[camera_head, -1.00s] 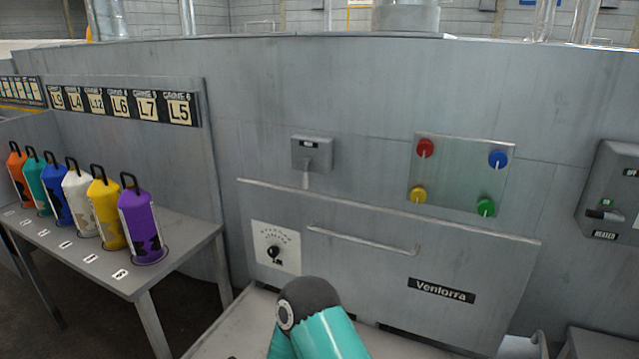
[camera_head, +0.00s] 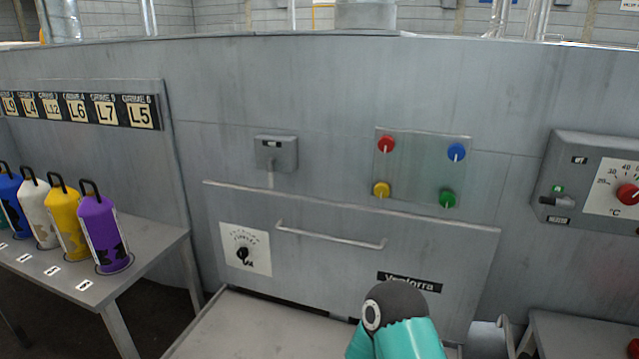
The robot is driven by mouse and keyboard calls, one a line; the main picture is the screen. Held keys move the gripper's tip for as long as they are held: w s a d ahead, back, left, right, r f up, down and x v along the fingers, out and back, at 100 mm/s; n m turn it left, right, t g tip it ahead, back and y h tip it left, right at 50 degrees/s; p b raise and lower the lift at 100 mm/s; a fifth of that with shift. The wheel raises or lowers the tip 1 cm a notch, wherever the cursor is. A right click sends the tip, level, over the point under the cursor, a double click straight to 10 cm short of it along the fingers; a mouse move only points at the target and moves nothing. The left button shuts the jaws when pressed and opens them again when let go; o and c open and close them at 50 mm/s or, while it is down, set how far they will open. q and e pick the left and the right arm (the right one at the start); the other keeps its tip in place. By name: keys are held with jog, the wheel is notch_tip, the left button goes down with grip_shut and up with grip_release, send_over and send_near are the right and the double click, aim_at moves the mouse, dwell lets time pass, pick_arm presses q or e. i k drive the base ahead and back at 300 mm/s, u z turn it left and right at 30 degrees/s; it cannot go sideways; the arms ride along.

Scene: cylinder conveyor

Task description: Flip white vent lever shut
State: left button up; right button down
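A grey box (camera_head: 276,153) with a small dark label is fixed to the grey wall, left of centre. A short pale lever (camera_head: 270,179) hangs straight down from its underside. It looks whitish, but the label is too small to read, so I cannot tell for sure that it is the vent lever. Neither of my grippers shows. Only a teal link of mine with a dark joint is at the bottom, right of centre, well below the box.
A panel (camera_head: 421,165) carries red, blue, yellow and green knobs. Below are a long handle (camera_head: 330,236) and a dial plate (camera_head: 245,250). A heater box (camera_head: 590,150) is at right. Coloured bottles stand on a side table (camera_head: 150,250) at left.

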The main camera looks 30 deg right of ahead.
aim_at(269, 161)
jog(key=u, duration=0.05)
jog(key=i, duration=1)
jog(key=z, duration=0.1)
